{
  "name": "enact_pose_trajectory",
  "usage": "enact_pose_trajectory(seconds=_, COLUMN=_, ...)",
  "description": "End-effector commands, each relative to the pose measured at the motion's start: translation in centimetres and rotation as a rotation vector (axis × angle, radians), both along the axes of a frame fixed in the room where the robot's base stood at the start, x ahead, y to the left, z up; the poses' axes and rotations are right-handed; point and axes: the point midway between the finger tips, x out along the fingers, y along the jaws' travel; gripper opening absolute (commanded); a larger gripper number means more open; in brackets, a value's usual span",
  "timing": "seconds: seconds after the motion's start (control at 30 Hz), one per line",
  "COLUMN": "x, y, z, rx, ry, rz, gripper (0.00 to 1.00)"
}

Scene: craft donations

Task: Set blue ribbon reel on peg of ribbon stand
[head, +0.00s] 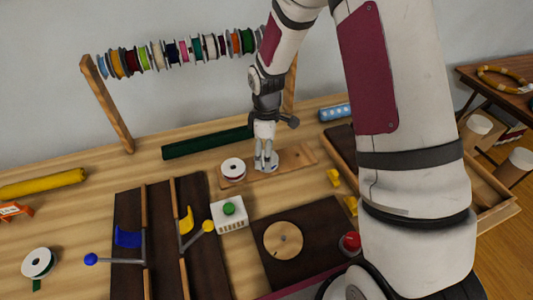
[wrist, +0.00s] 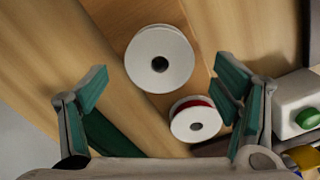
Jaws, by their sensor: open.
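A wooden board (head: 297,157), which looks like the ribbon stand, lies on the table and also shows in the wrist view (wrist: 115,12). A white-flanged reel with red ribbon (head: 233,169) sits at its left end; it also shows in the wrist view (wrist: 195,121). A second white-flanged reel (wrist: 160,57) is over the board beside the red one, apart from it. Its ribbon colour is hidden, so I cannot confirm it is blue. My gripper (head: 265,163) points down at this reel. In the wrist view my open fingers (wrist: 160,78) stand either side of it, with gaps. Any peg is hidden.
A dark green roll (head: 205,143) lies behind the board. A white box with a green button (head: 229,215) stands in front. A rail of several reels (head: 180,52) rises at the back. A green-ribbon reel (head: 38,262) lies far left. Bare table lies left of the board.

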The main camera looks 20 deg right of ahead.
Motion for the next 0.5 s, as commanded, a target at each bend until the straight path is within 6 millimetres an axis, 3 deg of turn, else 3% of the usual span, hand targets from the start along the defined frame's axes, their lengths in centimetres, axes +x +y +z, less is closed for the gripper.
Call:
enact_pose_trajectory(seconds=0.3, x=0.1, y=-0.1, z=6.6, rx=-0.001, ry=-0.006, rz=0.000, gripper=0.82)
enact_pose_trajectory(seconds=0.5, x=0.1, y=0.0, z=9.3, rx=-0.001, ry=-0.003, rz=-0.001, gripper=0.82)
